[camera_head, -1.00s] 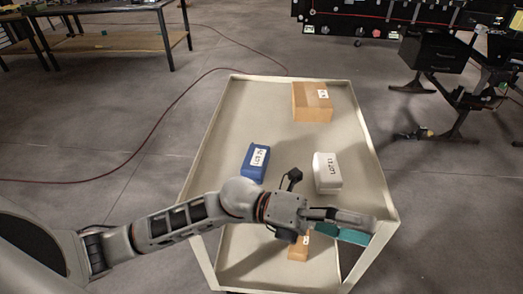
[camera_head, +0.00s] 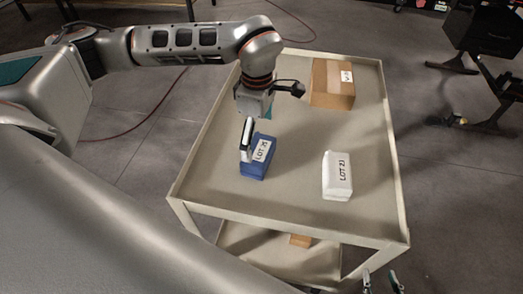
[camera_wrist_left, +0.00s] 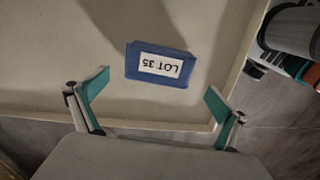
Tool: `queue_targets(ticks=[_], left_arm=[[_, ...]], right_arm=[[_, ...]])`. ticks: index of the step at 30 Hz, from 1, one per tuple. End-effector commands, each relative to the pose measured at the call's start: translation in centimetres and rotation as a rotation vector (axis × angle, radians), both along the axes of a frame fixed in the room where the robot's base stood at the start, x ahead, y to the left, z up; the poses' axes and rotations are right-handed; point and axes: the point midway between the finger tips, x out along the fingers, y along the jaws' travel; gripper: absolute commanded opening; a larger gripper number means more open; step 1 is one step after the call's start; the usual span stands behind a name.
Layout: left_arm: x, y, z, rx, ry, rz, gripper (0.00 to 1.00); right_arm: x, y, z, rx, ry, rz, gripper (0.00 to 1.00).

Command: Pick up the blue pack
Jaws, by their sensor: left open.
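The blue pack (camera_head: 258,169) with a white "LOT 35" label lies on the cart's upper tray, left of its middle. My left gripper (camera_head: 257,134) points down over it, with one finger overlapping the pack in the head view. In the left wrist view the left gripper (camera_wrist_left: 156,84) is open, and the blue pack (camera_wrist_left: 160,64) shows between and a little beyond its fingertips. No contact can be made out. My right gripper (camera_head: 382,282) shows only its two spread fingers at the bottom edge, with nothing between them.
A white pack (camera_head: 337,176) labelled LOT lies right of the blue pack. A brown box (camera_head: 332,84) stands at the tray's far end. The cart (camera_head: 290,212) has a raised rim. Another brown box (camera_head: 301,240) sits on its lower shelf. Tray room between the packs is clear.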

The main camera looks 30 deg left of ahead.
Motion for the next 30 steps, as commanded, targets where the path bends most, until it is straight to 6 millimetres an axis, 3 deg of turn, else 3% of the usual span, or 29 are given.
queue_targets(ticks=[15, 26, 30], left_arm=[[0.2, -0.2, -6.1, -0.004, 0.006, -0.001, 1.00], [0.3, -0.1, -7.1, -0.004, 0.001, -0.001, 1.00], [0.3, -0.1, -7.0, -0.004, 0.001, -0.001, 0.64]], right_arm=[[-0.2, 0.0, 0.8, 0.000, 0.003, 0.000, 0.40], [-0.1, 0.0, 0.9, 0.000, 0.002, -0.001, 0.40], [-0.1, 0.0, 0.9, 0.000, 0.001, 0.000, 0.40]])
